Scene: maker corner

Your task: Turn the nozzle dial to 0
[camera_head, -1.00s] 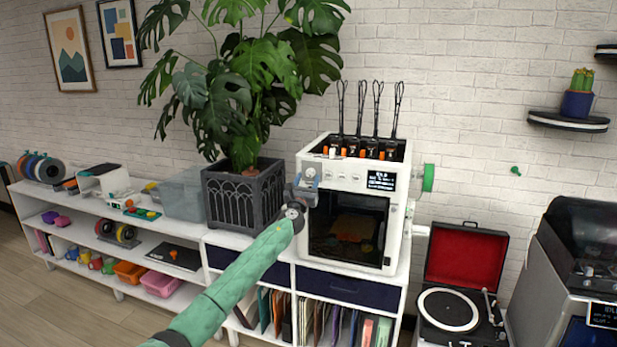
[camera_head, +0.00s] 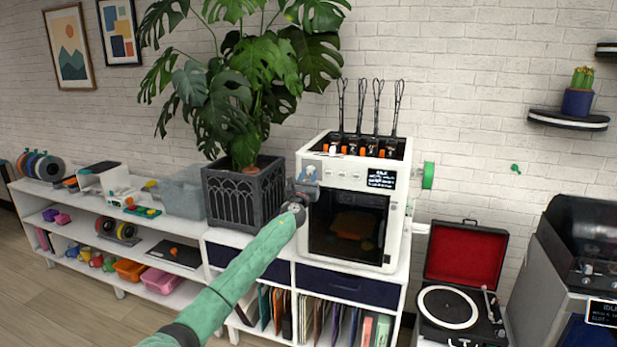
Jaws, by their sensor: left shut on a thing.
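The white 3D printer (camera_head: 400,222) stands on the white shelf unit, with a dark glass door and a small lit screen (camera_head: 381,179) at its upper front. A row of small dials (camera_head: 352,175) runs along the front panel left of the screen; their markings are too small to read. My left gripper (camera_head: 307,178) is at the left end of this row, at the printer's upper left front corner. It is shut on what appears to be the leftmost dial, which it mostly hides. My right gripper is not in view.
A large plant in a dark pot (camera_head: 243,205) stands close left of the printer and my left arm. An open record player (camera_head: 449,308) is at the right, beside a grey machine (camera_head: 566,265). A clear bin (camera_head: 183,197) sits left of the pot.

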